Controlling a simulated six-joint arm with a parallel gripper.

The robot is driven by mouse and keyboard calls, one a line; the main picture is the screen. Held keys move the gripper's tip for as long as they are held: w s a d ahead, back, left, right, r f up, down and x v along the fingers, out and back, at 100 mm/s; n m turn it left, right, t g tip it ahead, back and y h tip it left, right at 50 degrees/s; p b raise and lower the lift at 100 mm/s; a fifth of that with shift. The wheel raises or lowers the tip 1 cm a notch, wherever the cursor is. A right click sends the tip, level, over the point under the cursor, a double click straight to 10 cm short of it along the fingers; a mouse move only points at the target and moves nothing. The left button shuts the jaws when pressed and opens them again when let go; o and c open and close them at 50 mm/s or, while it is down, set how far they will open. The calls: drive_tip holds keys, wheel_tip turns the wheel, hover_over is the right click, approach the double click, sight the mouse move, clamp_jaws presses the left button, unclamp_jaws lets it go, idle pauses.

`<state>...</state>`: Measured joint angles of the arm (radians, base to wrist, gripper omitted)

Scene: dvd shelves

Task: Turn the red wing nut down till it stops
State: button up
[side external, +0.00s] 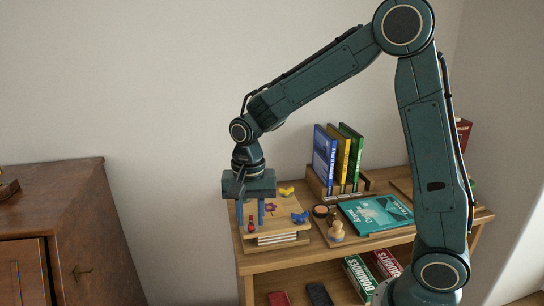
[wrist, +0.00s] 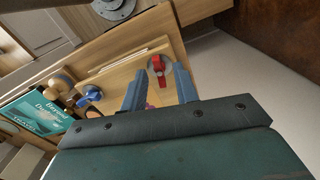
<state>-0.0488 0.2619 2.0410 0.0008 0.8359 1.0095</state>
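The red wing nut (side external: 252,224) is at the left front of a light wooden board (side external: 287,227) on top of the shelf unit. In the wrist view, the red wing nut (wrist: 158,71) sits over a pale round disc, its wings running roughly up and down the picture. My gripper (side external: 251,219) points down over it, with one finger on either side. In the wrist view, my gripper (wrist: 159,74) is open, with visible gaps between the nut and both fingertips. The thread under the nut is hidden.
A blue wing nut (side external: 299,217), a yellow one (side external: 287,191) and a purple one (side external: 271,208) stand on the same board. To the right are a wooden figure (side external: 336,230), a teal book (side external: 376,214) and upright books (side external: 338,160). The board's left edge is close to my gripper.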

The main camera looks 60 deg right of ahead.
sight(252, 219)
drive_tip(key=shift+r, duration=0.15)
wheel_tip(252, 219, up, 14)
drive_tip(key=shift+f, duration=0.25)
idle(0.6)
drive_tip(key=shift+s, duration=0.1)
drive_tip(key=s+d+f+n+t, duration=0.1)
drive_tip(key=s+n+t, duration=0.4)
drive_tip(key=s+n, duration=0.6)
drive_tip(key=shift+s+d+f+t, duration=0.15)
drive_tip(key=shift+s+d+t, duration=0.2)
drive_tip(key=shift+s, duration=3.9)
drive_tip(key=shift+o, duration=0.2)
